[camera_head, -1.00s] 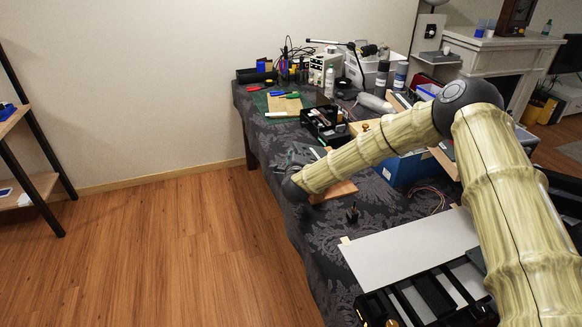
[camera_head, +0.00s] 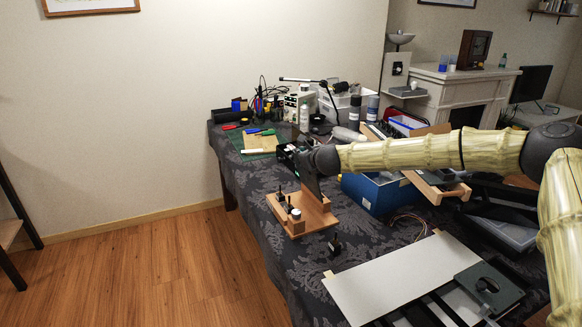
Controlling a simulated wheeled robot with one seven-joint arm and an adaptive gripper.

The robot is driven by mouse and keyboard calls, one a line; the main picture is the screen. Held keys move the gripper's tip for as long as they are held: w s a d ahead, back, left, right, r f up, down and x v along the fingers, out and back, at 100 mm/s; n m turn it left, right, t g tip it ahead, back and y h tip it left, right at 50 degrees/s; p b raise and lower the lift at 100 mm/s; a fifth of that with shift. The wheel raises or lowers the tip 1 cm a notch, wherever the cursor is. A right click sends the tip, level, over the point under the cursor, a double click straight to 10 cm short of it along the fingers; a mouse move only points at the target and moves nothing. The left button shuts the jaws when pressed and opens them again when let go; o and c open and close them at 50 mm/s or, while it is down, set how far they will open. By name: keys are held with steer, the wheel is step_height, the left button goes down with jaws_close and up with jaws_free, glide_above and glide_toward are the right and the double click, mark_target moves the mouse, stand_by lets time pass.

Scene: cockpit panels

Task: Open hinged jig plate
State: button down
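The jig (camera_head: 317,222) is a wooden base with small dark and light fittings, on the near left part of the cloth-covered table. My arm reaches in from the right. Its dark wrist (camera_head: 325,158) is right above this upright piece and seems to meet it. My gripper's fingers cannot be made out, so contact and opening are unclear.
A small black fitting (camera_head: 335,245) stands in front of the jig. A white panel (camera_head: 395,280) lies at the near right. A blue bin (camera_head: 372,194) stands right of the jig. A green mat (camera_head: 250,145) and tools fill the table's back.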

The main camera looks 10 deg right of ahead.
steer(key=shift+m+y, duration=0.5)
steer(key=shift+m, duration=0.3)
steer(key=shift+w+d+r+b, duration=0.15)
steer(key=shift+w+d, duration=0.2)
steer(key=shift+d, duration=0.65)
steer(key=shift+w+d+f+b, duration=0.15)
steer(key=shift+w+d, duration=0.15)
steer(key=shift+d, duration=0.7)
steer(key=shift+r, duration=0.1)
steer(key=c, duration=2)
jaws_free()
steer(key=shift+o, duration=0.4)
steer(key=shift+d, duration=0.1)
steer(key=v, duration=1.2)
steer(key=shift+r+g, duration=0.25)
steer(key=shift+g, duration=0.05)
steer(key=shift+w, duration=0.1)
